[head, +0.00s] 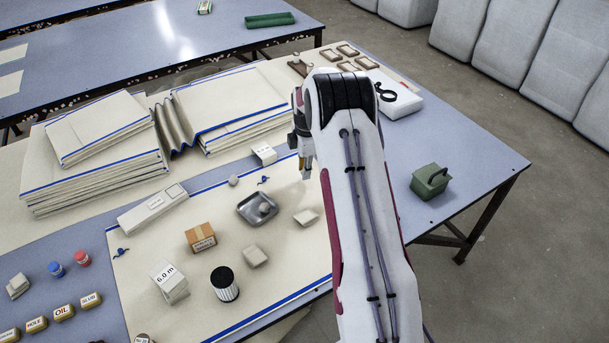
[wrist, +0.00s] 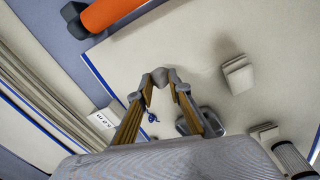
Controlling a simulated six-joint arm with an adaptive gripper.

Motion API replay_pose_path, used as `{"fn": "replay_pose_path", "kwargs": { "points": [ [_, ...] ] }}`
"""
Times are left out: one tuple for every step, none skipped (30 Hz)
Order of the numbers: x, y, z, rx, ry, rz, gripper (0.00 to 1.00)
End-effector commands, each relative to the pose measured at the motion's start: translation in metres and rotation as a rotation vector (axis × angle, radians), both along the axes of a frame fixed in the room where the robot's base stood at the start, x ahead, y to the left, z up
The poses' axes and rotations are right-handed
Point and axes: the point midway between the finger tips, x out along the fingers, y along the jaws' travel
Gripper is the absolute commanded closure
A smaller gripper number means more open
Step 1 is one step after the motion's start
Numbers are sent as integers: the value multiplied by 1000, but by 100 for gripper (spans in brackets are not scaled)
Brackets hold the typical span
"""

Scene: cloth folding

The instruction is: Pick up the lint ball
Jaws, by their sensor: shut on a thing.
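My gripper (wrist: 161,86) is shut on a small grey lint ball (wrist: 160,75) at its fingertips in the wrist view. In the head view my gripper (head: 305,170) hangs above the cream cloth, right of the metal tray (head: 243,213); the held ball is hard to make out there. A further grey lump (head: 265,208) sits in the tray. The tray's edge shows behind my right finger in the wrist view.
Blue thread bits (head: 263,180) and pale blocks (head: 306,217) lie on the cloth. A striped cylinder (head: 224,284) and a cardboard box (head: 201,238) stand near the front. Folded cloth stacks (head: 100,165) fill the back left. An orange roll (wrist: 105,14) lies at the wrist view's top left.

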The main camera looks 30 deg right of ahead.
Motion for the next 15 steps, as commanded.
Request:
{"fn": "replay_pose_path", "kwargs": {
  "points": [
    [0, 0, 9, 0, -2, 0, 88],
    [0, 0, 13, -1, -2, 0, 88],
    [1, 0, 20, -2, -3, 0, 88],
    [0, 0, 24, -1, -2, 0, 88],
    [0, 0, 28, -1, -1, 0, 88],
    [0, 0, 33, -1, -2, 0, 88],
    [0, 0, 37, -1, -2, 0, 88],
    [0, 0, 41, -1, -1, 0, 88],
    [0, 0, 45, -1, 0, 0, 88],
    [0, 0, 47, -1, 0, 0, 88],
    [0, 0, 49, -1, 0, 0, 88],
    [0, 0, 52, -1, 0, 0, 88],
    [0, 0, 54, -1, 1, 0, 88],
    [0, 0, 55, -1, 1, 0, 88],
    [0, 0, 57, -1, 1, 0, 88]
  ]
}}
